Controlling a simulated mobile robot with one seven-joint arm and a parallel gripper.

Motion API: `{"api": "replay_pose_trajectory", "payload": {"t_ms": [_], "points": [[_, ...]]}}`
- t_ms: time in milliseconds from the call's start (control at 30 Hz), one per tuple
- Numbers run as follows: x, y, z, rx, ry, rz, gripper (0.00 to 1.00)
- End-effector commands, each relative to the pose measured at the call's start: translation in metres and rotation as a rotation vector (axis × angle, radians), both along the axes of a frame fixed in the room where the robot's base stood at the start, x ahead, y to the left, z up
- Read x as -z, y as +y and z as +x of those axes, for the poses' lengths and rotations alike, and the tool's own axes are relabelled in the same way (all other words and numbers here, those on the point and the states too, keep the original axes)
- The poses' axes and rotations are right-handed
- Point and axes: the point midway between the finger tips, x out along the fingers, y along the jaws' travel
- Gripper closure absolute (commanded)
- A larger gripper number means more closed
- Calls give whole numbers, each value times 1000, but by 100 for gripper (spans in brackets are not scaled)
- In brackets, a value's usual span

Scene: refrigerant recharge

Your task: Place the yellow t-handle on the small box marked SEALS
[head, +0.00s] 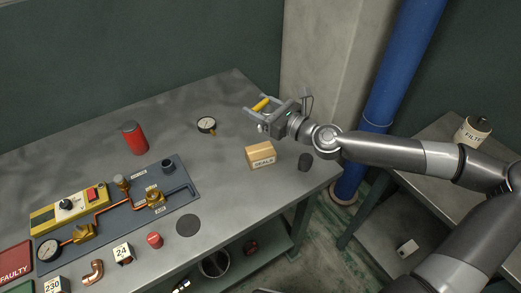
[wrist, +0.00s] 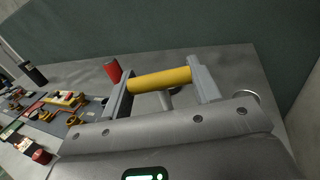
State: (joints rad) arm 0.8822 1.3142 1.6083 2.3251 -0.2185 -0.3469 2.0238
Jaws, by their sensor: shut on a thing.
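My gripper (head: 259,107) is shut on the yellow t-handle (head: 261,104), above the far right part of the table. In the wrist view the yellow bar of the t-handle (wrist: 160,79) lies crosswise between the two fingers, with a grey stem partly showing beneath it. The small tan box marked SEALS (head: 260,155) sits on the table near its right edge, nearer the head camera than my gripper. Its top looks bare. The box does not show in the wrist view.
A manifold board (head: 115,215) with copper pipes fills the table's left. A blue pipe (head: 402,70) rises beyond the table's right edge.

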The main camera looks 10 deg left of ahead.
Motion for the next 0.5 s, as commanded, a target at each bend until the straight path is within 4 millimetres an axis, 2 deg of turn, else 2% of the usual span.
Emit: {"api": "replay_pose_trajectory", "payload": {"t_ms": [33,233,400,500], "points": [[-7,-17,4,-3,1,5,73],[-28,-67,6,-40,1,2,73],[-39,-92,4,-55,1,-1,73],[-41,-97,3,-59,2,0,73]]}}
